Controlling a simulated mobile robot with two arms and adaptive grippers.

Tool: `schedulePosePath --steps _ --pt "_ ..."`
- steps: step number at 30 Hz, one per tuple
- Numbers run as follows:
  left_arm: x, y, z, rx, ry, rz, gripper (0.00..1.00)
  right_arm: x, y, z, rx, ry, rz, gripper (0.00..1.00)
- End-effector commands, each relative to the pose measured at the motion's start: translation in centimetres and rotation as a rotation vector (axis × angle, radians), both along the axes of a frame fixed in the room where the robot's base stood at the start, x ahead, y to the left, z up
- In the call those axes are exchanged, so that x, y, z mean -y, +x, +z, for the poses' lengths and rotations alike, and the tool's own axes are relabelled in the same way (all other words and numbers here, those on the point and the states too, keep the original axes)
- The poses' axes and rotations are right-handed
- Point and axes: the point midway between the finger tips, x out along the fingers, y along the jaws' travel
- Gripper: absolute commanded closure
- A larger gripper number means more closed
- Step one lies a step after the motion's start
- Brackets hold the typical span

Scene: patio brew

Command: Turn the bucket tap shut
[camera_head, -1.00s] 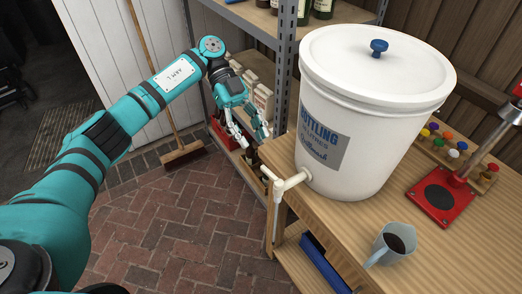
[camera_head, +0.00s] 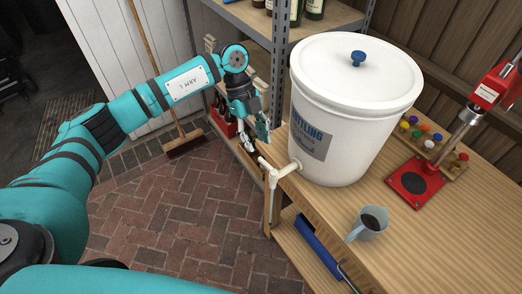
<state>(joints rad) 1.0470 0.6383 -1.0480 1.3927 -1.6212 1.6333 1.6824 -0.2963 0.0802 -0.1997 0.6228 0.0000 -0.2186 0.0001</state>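The white bottling bucket (camera_head: 350,120) stands upright on the wooden bench, with its lid on and a blue knob on top. Its cream tap (camera_head: 284,173) sticks out at the lower left of the bucket, past the bench edge, and a pale tube (camera_head: 284,200) hangs down from it. The tap's small handle end (camera_head: 263,162) shows at its outer left. My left gripper (camera_head: 256,146) is just above and behind the tap's outer end, fingers apart and nothing between them. I cannot tell whether a fingertip touches the tap. My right gripper is out of view.
A jug of dark liquid (camera_head: 369,223), a red bench capper (camera_head: 418,182) and a rack of coloured caps (camera_head: 433,146) stand on the bench. A metal shelf (camera_head: 281,75) rises behind my gripper. A broom (camera_head: 185,143) leans left; the brick floor is clear.

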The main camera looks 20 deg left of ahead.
Motion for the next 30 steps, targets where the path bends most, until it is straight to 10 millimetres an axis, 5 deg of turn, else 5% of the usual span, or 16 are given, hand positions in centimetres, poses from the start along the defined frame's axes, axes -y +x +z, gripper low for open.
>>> schedulePosePath --steps 9,21,30 --pt "1.6 -1.0 -4.5 -0.002 0.0 0.001 0.65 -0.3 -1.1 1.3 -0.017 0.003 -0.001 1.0" --pt "1.9 -1.1 -5.4 0.0 0.0 0.0 0.65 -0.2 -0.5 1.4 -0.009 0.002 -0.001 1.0" --pt "1.9 -1.1 -5.3 0.0 0.0 0.0 1.0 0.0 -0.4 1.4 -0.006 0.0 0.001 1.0"
